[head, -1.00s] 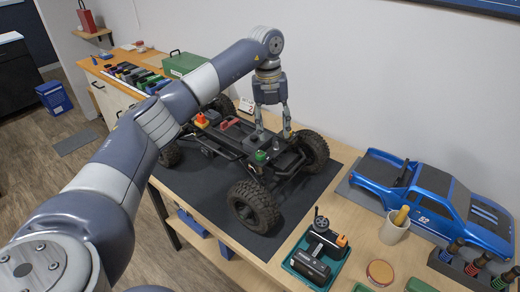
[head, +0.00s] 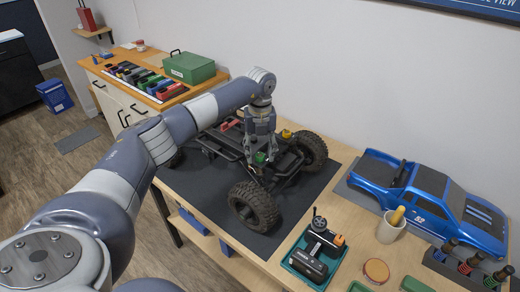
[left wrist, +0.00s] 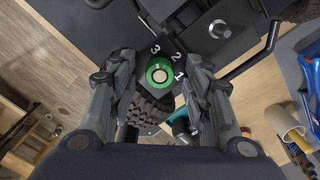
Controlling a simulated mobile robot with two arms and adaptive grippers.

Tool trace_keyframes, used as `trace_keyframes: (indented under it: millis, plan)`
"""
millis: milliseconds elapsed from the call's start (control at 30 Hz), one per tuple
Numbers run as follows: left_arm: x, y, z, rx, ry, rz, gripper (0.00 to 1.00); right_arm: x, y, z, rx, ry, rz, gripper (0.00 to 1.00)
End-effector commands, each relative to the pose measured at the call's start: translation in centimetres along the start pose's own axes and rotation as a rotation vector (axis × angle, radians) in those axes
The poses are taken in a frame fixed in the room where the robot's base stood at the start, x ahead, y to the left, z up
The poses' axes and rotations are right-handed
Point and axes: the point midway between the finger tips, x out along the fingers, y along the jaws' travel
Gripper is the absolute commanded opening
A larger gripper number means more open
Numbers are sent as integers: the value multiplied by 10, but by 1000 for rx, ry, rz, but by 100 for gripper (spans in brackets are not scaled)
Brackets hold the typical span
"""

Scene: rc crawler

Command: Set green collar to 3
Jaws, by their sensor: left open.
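The green collar (head: 261,157) sits on the rear part of the RC crawler chassis (head: 232,150). In the left wrist view the collar (left wrist: 158,64) is a green ring around a pale round centre. White numerals 3, 2 and 1 are marked around its upper right side. My left gripper (head: 261,147) points down over the collar. Its fingers are open, one on each side of the collar in the left wrist view; contact is not clear. My right gripper is not in view.
A large tyre (head: 253,206) stands close to the collar. Right of the chassis are a teal tray with a tool (head: 313,254), a cup (head: 391,227), a blue truck body (head: 425,200) and a driver rack (head: 462,268). A green box (head: 189,67) stands at the back.

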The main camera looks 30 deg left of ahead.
Motion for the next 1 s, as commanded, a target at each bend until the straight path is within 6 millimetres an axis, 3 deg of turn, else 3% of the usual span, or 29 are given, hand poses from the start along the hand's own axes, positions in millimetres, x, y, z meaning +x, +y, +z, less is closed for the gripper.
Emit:
trace_keyframes:
  millis: [233, 433, 767, 1000]
  plan:
    - [1, 0, 0, 0, 0, 0, 45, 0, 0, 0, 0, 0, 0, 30]
    - [1, 0, 0, 0, 0, -1, 0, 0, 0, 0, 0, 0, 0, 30]
    - [1, 0, 0, 20, 0, -1, 0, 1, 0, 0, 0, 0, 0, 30]
    - [1, 0, 1, 126, -2, 0, 0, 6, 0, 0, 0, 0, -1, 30]
